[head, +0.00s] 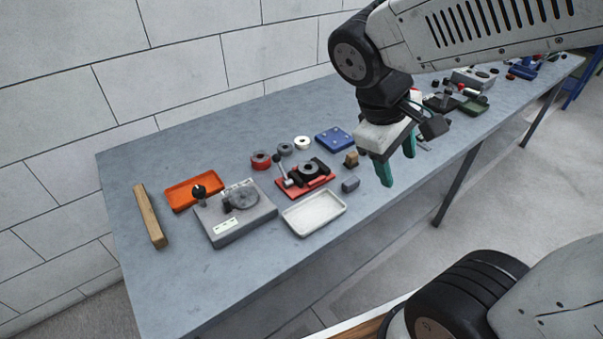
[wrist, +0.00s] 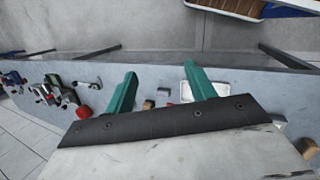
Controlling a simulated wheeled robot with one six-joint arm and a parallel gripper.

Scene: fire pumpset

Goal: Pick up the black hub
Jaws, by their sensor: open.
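My gripper (head: 398,162) is open and empty, with its green fingers pointing down above the front part of the bench. The wrist view also shows its two fingers (wrist: 159,78) well apart with nothing between them. In the head view a black round part with a central hole (head: 309,169) sits on a red fixture (head: 322,184), left of my gripper and apart from it. A black knob-like piece (head: 199,191) stands at the orange tray (head: 182,199). I cannot tell for certain which black piece is the hub. Neither is clear in the wrist view.
The grey bench (head: 160,295) carries a grey box with a dial (head: 232,225), a white tray (head: 314,213), a wooden bar (head: 150,215), a blue plate (head: 334,139), and red (head: 260,160), grey and white rings. Small blocks lie near my gripper. More parts crowd the far right.

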